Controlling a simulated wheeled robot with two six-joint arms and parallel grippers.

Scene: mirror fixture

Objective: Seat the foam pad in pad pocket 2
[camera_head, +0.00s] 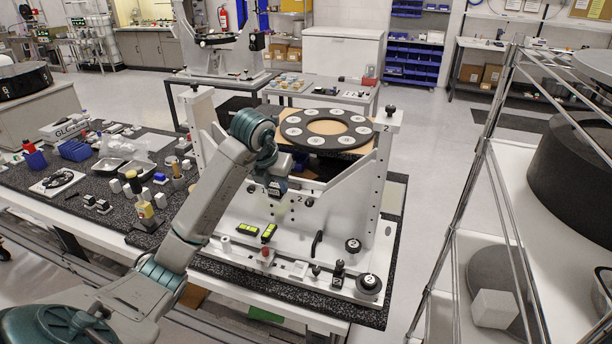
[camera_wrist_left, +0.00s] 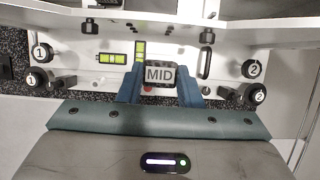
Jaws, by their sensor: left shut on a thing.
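My left gripper (camera_head: 277,188) is over the white fixture (camera_head: 330,245), between its two uprights. In the left wrist view its blue fingers (camera_wrist_left: 160,82) are shut on a small dark block marked MID, which I take as the foam pad (camera_wrist_left: 160,75). The pad is hard to make out in the head view. A "2" mark shows on the fixture close to the gripper and another on the right upright (camera_head: 385,140). I cannot tell which spot is pad pocket 2. My right gripper is not in view.
A dark ring with white discs (camera_head: 325,129) sits at the top of the fixture, behind the gripper. Yellow-green levels (camera_head: 268,233) and numbered black knobs (camera_head: 369,283) are on the fixture base. Loose tools and bins crowd the bench at left. A wire rack (camera_head: 480,180) stands right.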

